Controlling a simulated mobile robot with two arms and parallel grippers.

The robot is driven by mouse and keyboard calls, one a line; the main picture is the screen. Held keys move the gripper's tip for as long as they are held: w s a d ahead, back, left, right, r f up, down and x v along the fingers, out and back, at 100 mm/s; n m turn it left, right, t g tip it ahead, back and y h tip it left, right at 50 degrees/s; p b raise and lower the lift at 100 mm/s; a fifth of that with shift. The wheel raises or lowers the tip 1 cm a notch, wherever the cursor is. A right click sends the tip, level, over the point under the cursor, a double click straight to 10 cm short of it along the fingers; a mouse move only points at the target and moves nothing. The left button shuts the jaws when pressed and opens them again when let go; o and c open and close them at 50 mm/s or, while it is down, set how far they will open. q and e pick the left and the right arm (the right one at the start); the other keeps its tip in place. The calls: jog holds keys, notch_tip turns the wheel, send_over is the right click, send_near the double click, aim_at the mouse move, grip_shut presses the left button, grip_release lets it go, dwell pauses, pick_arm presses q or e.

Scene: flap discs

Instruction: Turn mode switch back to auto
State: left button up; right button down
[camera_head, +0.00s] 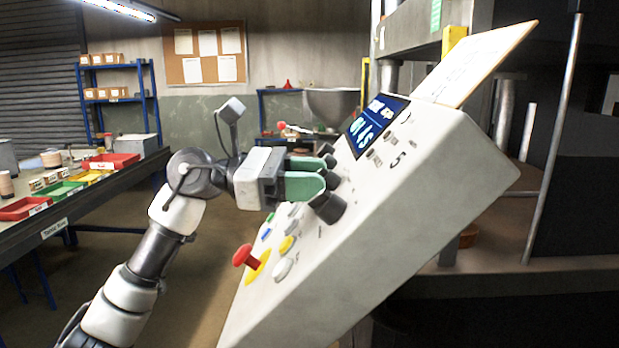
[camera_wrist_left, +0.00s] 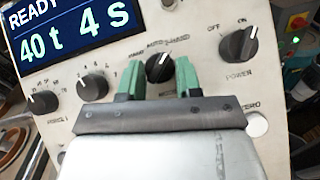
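The mode switch (camera_wrist_left: 159,68) is a black round knob on the light grey control panel (camera_wrist_left: 205,50), with small printed labels above it, AUTO among them. Its light pointer mark seems to point up and slightly right; the exact setting is too small to tell. My left gripper (camera_wrist_left: 158,80) is open, with a green finger on each side of the knob and small gaps visible between. In the head view, my left gripper (camera_head: 312,175) reaches the panel among the black knobs, and its fingers partly hide the mode switch. My right gripper is not in view.
The OFF/ON power knob (camera_wrist_left: 238,45) sits just right of the fingers, and two other knobs (camera_wrist_left: 92,88) sit left. The display (camera_wrist_left: 75,30) reads READY, 40 t 4 S. A red mushroom button (camera_head: 245,256) and coloured buttons (camera_head: 287,244) lie lower on the panel.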

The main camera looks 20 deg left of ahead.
pick_arm(q)
jog(key=shift+n+t, duration=0.3)
jog(key=shift+c, duration=0.3)
jog(key=shift+s+n+t+p, duration=0.1)
jog(key=shift+n+t+p, duration=0.2)
jog(key=shift+n+t, duration=0.4)
jog(key=shift+s+r+n+t+y+p, duration=0.15)
jog(key=shift+n+t+y+p, duration=0.3)
jog(key=shift+n, duration=0.65)
jog(key=n+t+y+p, duration=0.1)
jog(key=n, duration=0.1)
jog(key=n+t+p, duration=0.1)
jog(key=n+p, duration=0.1)
jog(key=shift+s+d+r+t+y, duration=0.1)
jog(key=shift+r+t+y, duration=0.05)
jog(key=shift+t+y, duration=0.2)
jog(key=shift+n+t+y+p, duration=0.75)
jog(key=shift+n+p, duration=0.3)
jog(key=shift+n, duration=0.75)
jog(key=shift+s, duration=0.1)
jog(key=o, duration=0.9)
jog(key=shift+d+f+y, duration=0.1)
jog(key=shift+f+y, duration=0.1)
jog(key=shift+y, duration=0.05)
